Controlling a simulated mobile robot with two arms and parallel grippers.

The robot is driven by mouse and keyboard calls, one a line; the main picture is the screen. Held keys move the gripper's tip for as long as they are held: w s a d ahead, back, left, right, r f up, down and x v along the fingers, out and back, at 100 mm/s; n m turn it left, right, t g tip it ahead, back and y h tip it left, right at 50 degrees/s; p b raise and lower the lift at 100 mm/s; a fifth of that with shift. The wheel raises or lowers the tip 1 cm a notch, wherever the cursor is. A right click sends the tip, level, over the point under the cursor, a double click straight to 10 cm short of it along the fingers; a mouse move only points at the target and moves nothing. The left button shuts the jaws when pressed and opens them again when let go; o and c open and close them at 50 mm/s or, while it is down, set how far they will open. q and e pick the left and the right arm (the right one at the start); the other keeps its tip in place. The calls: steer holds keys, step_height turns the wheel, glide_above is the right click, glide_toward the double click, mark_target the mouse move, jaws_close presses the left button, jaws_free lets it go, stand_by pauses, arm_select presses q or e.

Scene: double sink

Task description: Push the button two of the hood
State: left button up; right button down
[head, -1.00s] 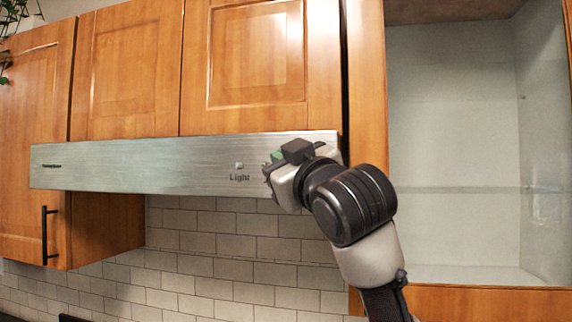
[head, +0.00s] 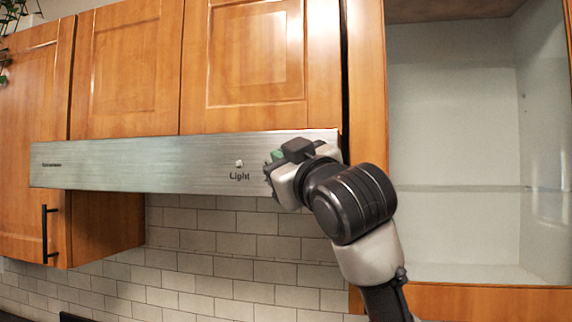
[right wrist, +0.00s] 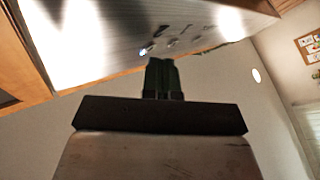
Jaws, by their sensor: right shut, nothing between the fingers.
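The hood (head: 140,166) is a long brushed-metal panel under the wooden cabinets. A small pale button (head: 239,163) labelled "Light" shows on its right part. My right gripper (head: 268,175) is in front of the panel, just right of that button and label, and hides the panel's right end. In the right wrist view the dark fingers (right wrist: 163,62) are shut and empty near the panel's lower edge (right wrist: 120,76). A small bright spot and dark marks show on the panel near the fingertips; whether they touch it I cannot tell. My left gripper is out of view.
Wooden cabinets (head: 128,75) stand above and left of the hood. A white tile wall (head: 215,270) lies below it. An open, empty cupboard niche (head: 455,150) is at the right, behind my right arm. Space below the hood is clear.

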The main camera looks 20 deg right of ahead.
steer(key=shift+s+a, duration=0.3)
steer(key=shift+s, duration=0.1)
steer(key=shift+s+a+b, duration=0.2)
steer(key=shift+s+a, duration=0.35)
steer(key=shift+s, duration=0.3)
steer(key=shift+s+a+b, duration=0.15)
steer(key=shift+s+a, duration=0.4)
steer(key=shift+s, duration=0.25)
steer(key=shift+s+a+b, duration=0.2)
steer(key=shift+s+a, duration=0.35)
steer(key=shift+s, duration=0.3)
